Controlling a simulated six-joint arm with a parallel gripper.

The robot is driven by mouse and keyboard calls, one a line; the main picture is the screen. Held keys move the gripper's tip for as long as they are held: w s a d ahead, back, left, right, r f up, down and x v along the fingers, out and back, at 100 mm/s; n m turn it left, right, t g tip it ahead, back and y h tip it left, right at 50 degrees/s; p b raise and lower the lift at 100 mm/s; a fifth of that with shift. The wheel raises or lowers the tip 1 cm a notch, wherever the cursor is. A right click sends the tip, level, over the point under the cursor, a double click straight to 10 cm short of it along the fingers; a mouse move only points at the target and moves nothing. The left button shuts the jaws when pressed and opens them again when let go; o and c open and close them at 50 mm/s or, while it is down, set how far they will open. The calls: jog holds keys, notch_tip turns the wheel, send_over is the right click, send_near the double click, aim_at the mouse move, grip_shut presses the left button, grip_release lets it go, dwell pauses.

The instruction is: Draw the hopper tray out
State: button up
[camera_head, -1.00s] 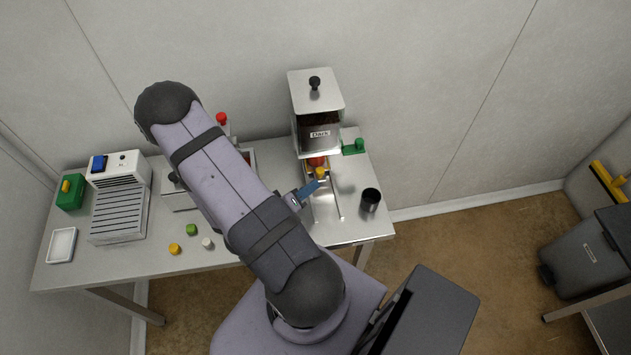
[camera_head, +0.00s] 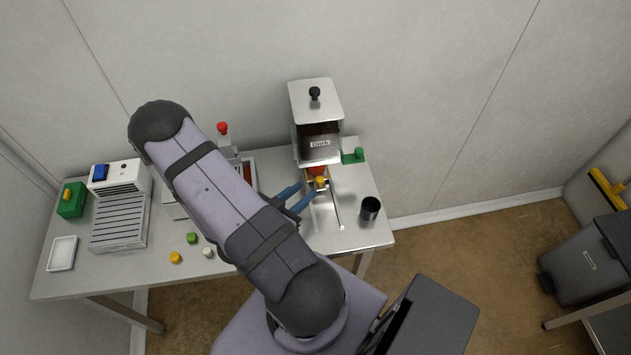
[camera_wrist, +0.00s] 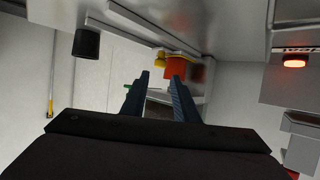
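The steel hopper (camera_head: 305,98) labelled "Dark" stands at the back right of the table. Beneath it are a red part (camera_head: 317,170) and a yellow knob (camera_head: 320,182), over a narrow metal track. I cannot tell the tray's outline apart from these parts. My gripper (camera_head: 308,187) has its two blue fingers spread, with the tips just left of the yellow knob. In the wrist view my gripper (camera_wrist: 160,76) is open with nothing between the fingers. The yellow knob (camera_wrist: 160,57) and red part (camera_wrist: 178,68) show just beyond the tips; contact is unclear.
A black cup (camera_head: 370,208) stands right of the track, and a green-knobbed part (camera_head: 358,155) sits beside the hopper. A red-knobbed device (camera_head: 223,129) is partly hidden behind my arm. Small yellow, green and white pieces lie at the front left.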

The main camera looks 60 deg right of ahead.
aim_at(319, 180)
jog(key=shift+p+x, duration=1.05)
jog(key=shift+x, duration=2.5)
grip_shut()
